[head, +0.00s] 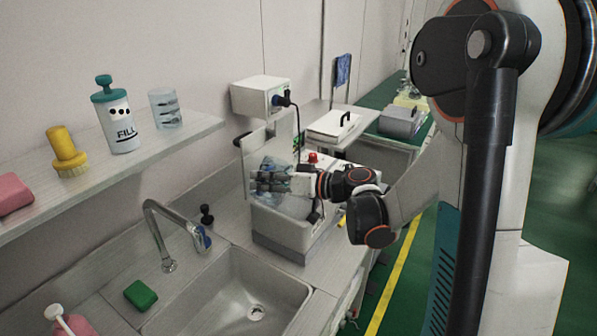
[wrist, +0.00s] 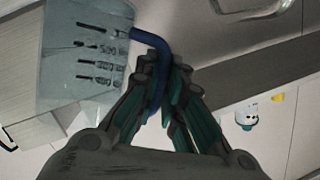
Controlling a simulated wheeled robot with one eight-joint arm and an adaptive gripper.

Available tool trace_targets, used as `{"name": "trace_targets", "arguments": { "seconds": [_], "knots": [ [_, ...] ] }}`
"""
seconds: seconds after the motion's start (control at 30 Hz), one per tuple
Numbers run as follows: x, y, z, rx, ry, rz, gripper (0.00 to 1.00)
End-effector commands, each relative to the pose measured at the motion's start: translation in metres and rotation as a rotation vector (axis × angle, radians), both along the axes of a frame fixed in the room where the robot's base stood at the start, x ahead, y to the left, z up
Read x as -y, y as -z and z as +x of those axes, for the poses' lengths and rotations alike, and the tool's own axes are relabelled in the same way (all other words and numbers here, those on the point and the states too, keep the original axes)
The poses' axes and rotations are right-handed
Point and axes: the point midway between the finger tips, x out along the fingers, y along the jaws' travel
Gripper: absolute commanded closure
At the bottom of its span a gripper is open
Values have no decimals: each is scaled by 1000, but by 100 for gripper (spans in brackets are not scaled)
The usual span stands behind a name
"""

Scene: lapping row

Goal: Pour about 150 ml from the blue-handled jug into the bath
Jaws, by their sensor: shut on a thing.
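My gripper (head: 272,181) is out over the bath, its dark fingers shut on the blue handle (wrist: 152,45) of the jug. In the wrist view the fingers (wrist: 160,72) close around that handle. The jug (wrist: 82,62) is clear with dark graduation marks and hangs at the fingers' left. In the head view the jug (head: 270,163) is partly hidden behind the fingers. The bath (head: 278,236) is a pale grey open box on the counter below. Its contents, the jug's liquid level and its exact tilt are hard to tell.
An upright panel stands behind the bath, near a white wall box (head: 262,97) with a cable. A sink (head: 235,298) with a tap (head: 160,235) lies in front.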

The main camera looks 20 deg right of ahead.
Motion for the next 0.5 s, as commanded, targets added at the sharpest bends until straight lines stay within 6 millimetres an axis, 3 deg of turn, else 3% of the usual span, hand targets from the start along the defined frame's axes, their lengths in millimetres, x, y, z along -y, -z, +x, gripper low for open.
{"name": "trace_targets", "arguments": {
  "seconds": [0.37,0.5],
  "knots": [
    [21,-1,7,-67,0,227,100],
    [23,-9,7,-84,-3,284,100]
  ]
}}
